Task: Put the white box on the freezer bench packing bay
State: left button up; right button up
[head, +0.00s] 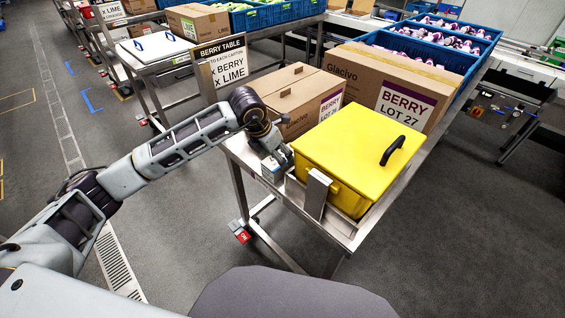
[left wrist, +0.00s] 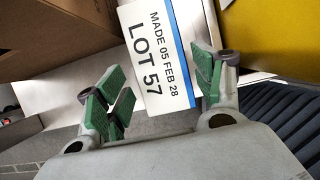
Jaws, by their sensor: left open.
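My left gripper (head: 272,152) is over the near left edge of the steel table (head: 345,232), beside the yellow lidded box. In the left wrist view the left gripper (left wrist: 165,95) is open, its green-padded fingers on either side of a white, blue-edged piece (left wrist: 155,55) printed "MADE 05 FEB 28 LOT 57". I cannot tell whether they touch it, or whether it is a box or a card. A flat white box or lid (head: 152,48) with blue handles lies on the steel table at the back left. My right gripper is not in view. I cannot identify the freezer bench packing bay.
The yellow box (head: 340,150) with a black handle fills the table's near end. Brown BERRY cartons (head: 300,95) (head: 385,75) and blue crates (head: 400,42) stand behind it. A "BERRY TABLE" sign (head: 221,65) rises behind my left forearm. Floor at left is open.

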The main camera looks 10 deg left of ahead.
pick_arm(q)
jog(key=shift+w+d+p+x, duration=0.1)
jog(key=shift+w+p+x, duration=0.05)
jog(key=shift+x, duration=0.85)
jog(key=shift+w+d+p+x, duration=0.15)
jog(key=shift+x, duration=0.9)
jog(key=shift+w+d+f, duration=0.1)
jog(key=shift+w+f, duration=0.05)
jog(key=shift+f, duration=0.2)
jog(key=shift+c, duration=0.3)
jog(key=c, duration=1)
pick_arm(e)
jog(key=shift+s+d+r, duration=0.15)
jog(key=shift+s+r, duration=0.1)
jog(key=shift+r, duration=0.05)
